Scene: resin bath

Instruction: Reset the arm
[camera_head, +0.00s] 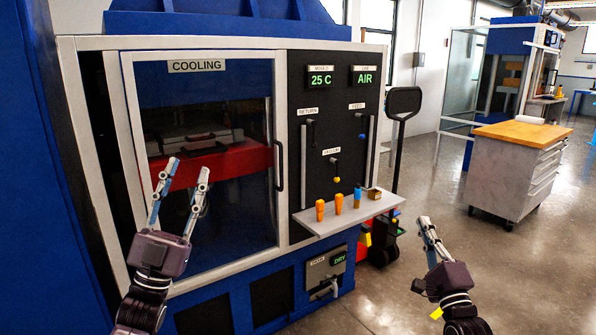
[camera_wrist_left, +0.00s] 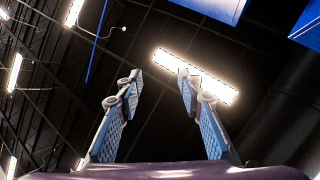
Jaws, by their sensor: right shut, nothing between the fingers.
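My left gripper (camera_head: 188,175) is raised in front of the glass door of the cooling machine. Its two fingers point up and stand apart, with nothing between them. In the left wrist view the same gripper (camera_wrist_left: 156,80) is open and empty against the dark ceiling and lamps. My right gripper (camera_head: 424,222) is at the lower right, over the grey floor. Its fingers point up and lie close together, and I see nothing held in them.
The cooling machine (camera_head: 290,200) has a closed glass door (camera_head: 240,225) and a control panel. A shelf (camera_head: 320,224) juts from it, bearing orange and blue items. A pallet jack (camera_head: 404,101) stands beside it. A wood-topped cabinet (camera_head: 510,185) is at the right. Open floor lies between.

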